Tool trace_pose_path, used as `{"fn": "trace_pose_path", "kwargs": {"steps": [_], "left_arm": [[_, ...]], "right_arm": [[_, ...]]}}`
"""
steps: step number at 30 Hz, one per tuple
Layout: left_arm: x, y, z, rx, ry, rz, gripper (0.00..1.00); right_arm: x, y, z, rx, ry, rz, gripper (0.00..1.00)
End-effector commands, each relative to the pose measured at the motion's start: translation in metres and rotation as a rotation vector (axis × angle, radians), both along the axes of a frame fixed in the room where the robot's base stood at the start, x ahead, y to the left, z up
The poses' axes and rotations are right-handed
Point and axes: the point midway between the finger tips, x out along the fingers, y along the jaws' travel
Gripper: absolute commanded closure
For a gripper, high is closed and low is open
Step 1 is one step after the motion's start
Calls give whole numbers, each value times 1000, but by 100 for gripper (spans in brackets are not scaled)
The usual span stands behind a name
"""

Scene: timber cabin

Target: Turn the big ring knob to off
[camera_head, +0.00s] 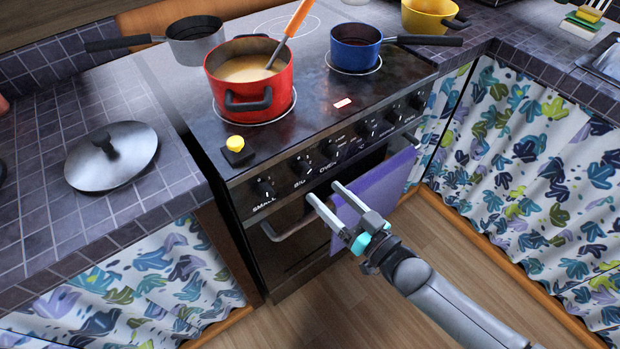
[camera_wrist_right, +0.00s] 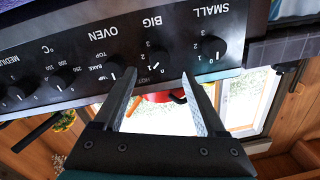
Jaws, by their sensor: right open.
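The big ring knob (camera_head: 303,164), black and marked BIG, is second from the left on the stove's front panel, right of the SMALL knob (camera_head: 265,187). In the upside-down right wrist view the BIG knob (camera_wrist_right: 158,66) appears between the fingertips, with the SMALL knob (camera_wrist_right: 212,47) to its right. The BIG knob's white mark seems near 1, but its exact setting is hard to read. My right gripper (camera_head: 324,192) is open and empty, in front of and below the panel; it also shows in the wrist view (camera_wrist_right: 158,76). My left gripper is not in view.
A red pot (camera_head: 232,99) of soup with an orange-handled utensil, a blue pan (camera_head: 356,58) and a grey pan (camera_head: 193,50) stand on the stove. A yellow-topped black block (camera_head: 237,153) sits at its front edge. A purple towel (camera_head: 389,180) hangs below the panel.

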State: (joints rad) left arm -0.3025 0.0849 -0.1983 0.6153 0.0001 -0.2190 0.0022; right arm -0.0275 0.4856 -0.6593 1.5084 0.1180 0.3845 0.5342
Motion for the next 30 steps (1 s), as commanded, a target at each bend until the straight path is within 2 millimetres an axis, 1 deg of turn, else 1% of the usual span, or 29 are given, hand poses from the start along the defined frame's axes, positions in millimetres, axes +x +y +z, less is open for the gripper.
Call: {"fn": "trace_pose_path", "kwargs": {"steps": [1,3,9,15,23,26,30], "left_arm": [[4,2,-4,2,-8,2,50],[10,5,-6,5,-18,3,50],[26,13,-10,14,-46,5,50],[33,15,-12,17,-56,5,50],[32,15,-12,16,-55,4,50],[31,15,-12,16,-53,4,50],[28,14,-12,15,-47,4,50]], "right_arm": [[9,7,0,2,-2,0,27],[20,16,-1,2,-2,0,27],[42,33,-1,0,-1,0,27],[50,41,-1,-1,0,0,27],[51,41,0,-2,0,-1,27],[51,41,0,-2,0,-1,36],[51,41,0,-2,0,-1,51]]}}
